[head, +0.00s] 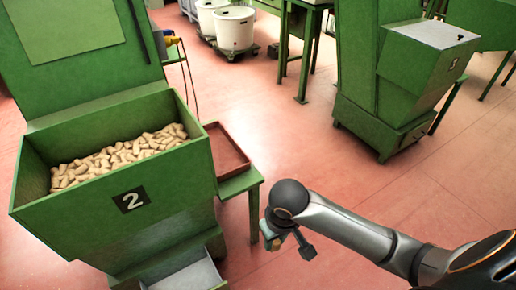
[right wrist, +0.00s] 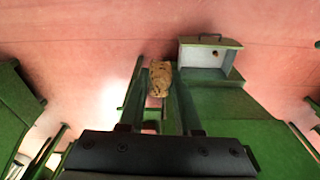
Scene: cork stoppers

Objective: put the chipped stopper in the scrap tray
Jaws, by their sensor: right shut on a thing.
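My right gripper (head: 273,238) hangs over the floor, to the right of machine 2 and its side stand. In the right wrist view, its two fingers (right wrist: 157,82) are shut on a brown, rough-looking cork stopper (right wrist: 160,77). The stopper's far end shows between the fingertips; whether it has a chip is not clear. A shallow red-brown tray (head: 238,170), which looks like the scrap tray, sits on the green side stand. The tray looks empty, and the gripper is apart from it, nearer the camera and to the right. My left gripper is not in view.
The green hopper (head: 165,185) marked 2 is full of pale corks (head: 120,160). A metal chute (head: 188,275) juts from its base. Another green machine (head: 400,75) stands at the back right, with white tubs (head: 234,30) behind. The red floor (head: 310,150) between is clear.

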